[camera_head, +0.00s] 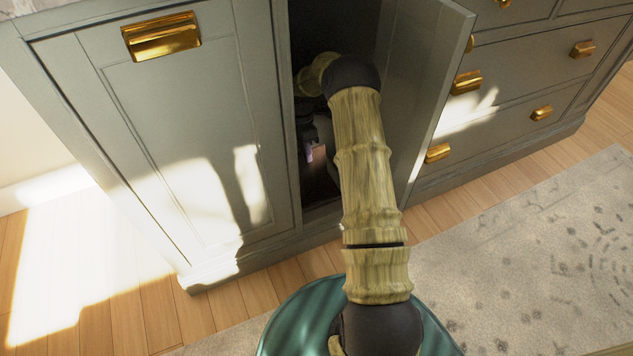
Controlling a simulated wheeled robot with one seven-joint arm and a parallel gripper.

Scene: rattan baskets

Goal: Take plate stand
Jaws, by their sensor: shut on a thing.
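My arm reaches into the dark, open cabinet (322,192), and my gripper (309,152) is inside it, low and in shadow. Only part of the gripper shows, with a small purplish patch near its end. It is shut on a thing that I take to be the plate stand. The stand's shape cannot be made out, as the shadow and my arm hide most of it.
The cabinet door (430,75) stands open on the right of my arm. A closed grey panel with a brass handle (161,37) is on the left. Drawers with brass pulls (466,82) are at right. Wooden floor and a patterned rug (520,250) lie in front, clear.

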